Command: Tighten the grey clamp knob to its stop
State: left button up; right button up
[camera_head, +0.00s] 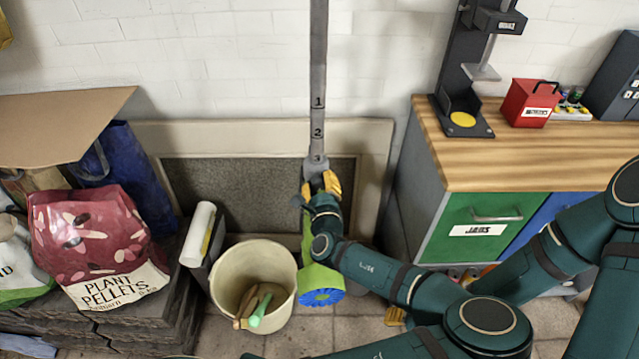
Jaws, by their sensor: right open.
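A grey upright pole (318,62) with the marks 1, 2 and 3 runs down to a grey clamp piece (316,165). The grey clamp knob cannot be clearly told apart from this piece. Below it hangs a green tool body (318,278) with a blue disc (321,297). My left gripper (321,186) has yellow fingers on either side of the pole's lower end, just under mark 3. Whether they press on it is hidden. My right gripper (395,316) is open, low down near the floor and mostly hidden behind my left arm.
A cream bucket (228,283) with hand tools stands left of the tool. A plant pellets bag (95,245) lies on stacked slabs further left. A workbench (545,160) with a green drawer (478,237) bounds the right. A framed panel (370,137) stands behind.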

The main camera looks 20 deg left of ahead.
pick_arm(q)
jog(key=o, duration=0.4)
jog(key=shift+c, duration=0.2)
